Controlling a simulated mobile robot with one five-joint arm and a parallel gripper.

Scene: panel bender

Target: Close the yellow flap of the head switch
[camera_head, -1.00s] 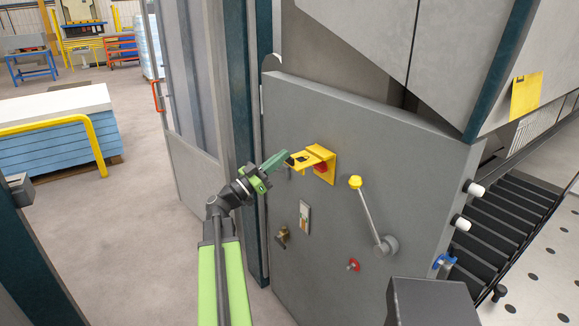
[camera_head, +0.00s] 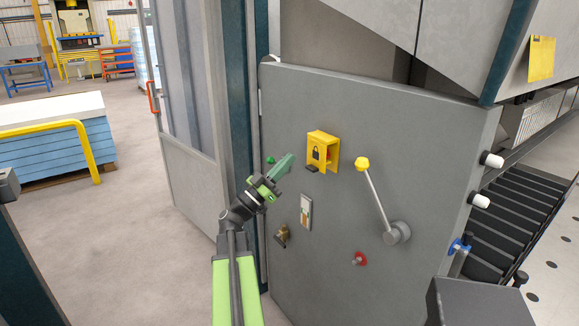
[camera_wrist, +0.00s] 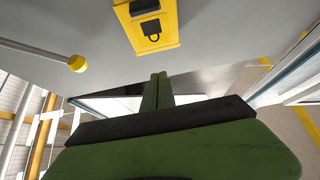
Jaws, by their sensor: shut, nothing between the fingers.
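The head switch's yellow flap (camera_head: 319,151) hangs down over the front of its yellow housing on the grey panel, with a padlock mark facing out. A little red shows behind it at its right side. The flap also shows at the top of the wrist view (camera_wrist: 153,32), with the padlock mark and dark tabs. My green gripper (camera_head: 288,158) is just left of the flap and apart from it, with its fingers shut and empty. In the wrist view the gripper's closed fingers (camera_wrist: 157,78) point toward the panel below the flap.
A lever with a yellow knob (camera_head: 362,164) stands right of the switch. Below are a small plate (camera_head: 306,212), a brass key switch (camera_head: 281,236) and a red knob (camera_head: 360,259). A green button (camera_head: 270,160) sits left of my fingers. A glazed door frame stands left of the panel.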

